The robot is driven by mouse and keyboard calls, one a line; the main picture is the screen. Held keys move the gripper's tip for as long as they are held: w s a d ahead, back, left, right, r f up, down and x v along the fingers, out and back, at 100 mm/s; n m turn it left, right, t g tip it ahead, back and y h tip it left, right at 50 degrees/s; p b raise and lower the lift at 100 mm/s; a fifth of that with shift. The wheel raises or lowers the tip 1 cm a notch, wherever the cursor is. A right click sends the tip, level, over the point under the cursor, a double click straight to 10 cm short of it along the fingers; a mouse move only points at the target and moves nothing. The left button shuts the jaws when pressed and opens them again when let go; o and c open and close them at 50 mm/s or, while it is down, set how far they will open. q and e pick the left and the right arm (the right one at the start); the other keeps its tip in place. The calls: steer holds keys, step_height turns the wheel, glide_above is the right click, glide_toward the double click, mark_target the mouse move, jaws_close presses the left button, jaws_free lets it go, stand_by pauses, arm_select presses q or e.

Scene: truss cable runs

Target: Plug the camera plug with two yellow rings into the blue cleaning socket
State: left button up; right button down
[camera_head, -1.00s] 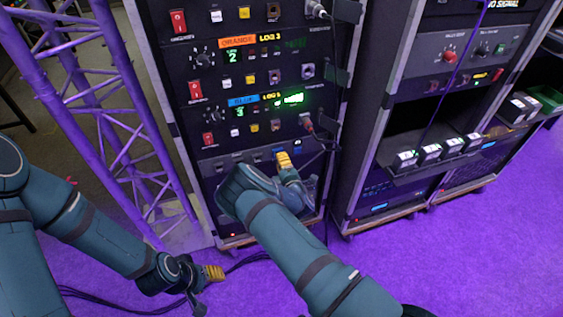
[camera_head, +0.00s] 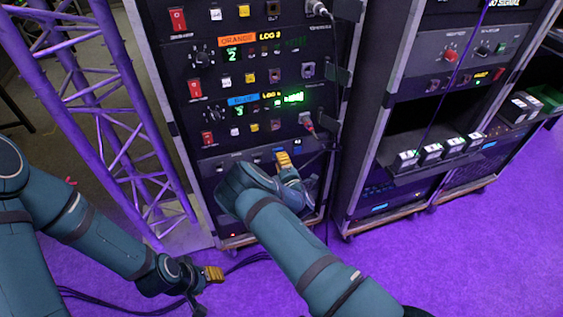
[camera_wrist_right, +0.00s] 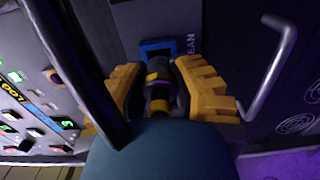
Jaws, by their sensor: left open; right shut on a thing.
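The camera plug (camera_wrist_right: 158,92) is a dark plug with two yellow rings, seen in the right wrist view. My right gripper (camera_wrist_right: 160,95) is shut on it, with a yellow padded finger on each side. The blue cleaning socket (camera_wrist_right: 157,46) is just beyond the plug's front end, beside the partly visible lettering "EAN". The plug tip overlaps the socket's lower edge in this view; I cannot tell whether they touch. In the head view my right gripper (camera_head: 286,162) is at the rack's lower panel, and the plug is hidden. My left gripper (camera_head: 212,275) is open low over the floor.
The rack (camera_head: 250,88) has labelled rows of switches and sockets, with cables on its right side. A metal handle (camera_wrist_right: 270,75) stands out right of the socket. A dark cable (camera_wrist_right: 85,75) crosses the wrist view's left. A purple truss (camera_head: 130,120) stands left of the rack.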

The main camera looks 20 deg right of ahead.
steer(key=shift+w, duration=0.35)
steer(key=shift+w, duration=0.35)
stand_by(0.7)
steer(key=c, duration=0.8)
jaws_free()
steer(key=shift+s, duration=0.1)
steer(key=shift+s+p, duration=0.35)
steer(key=shift+s, duration=0.9)
steer(key=shift+s+p, duration=0.4)
steer(key=shift+s, duration=0.8)
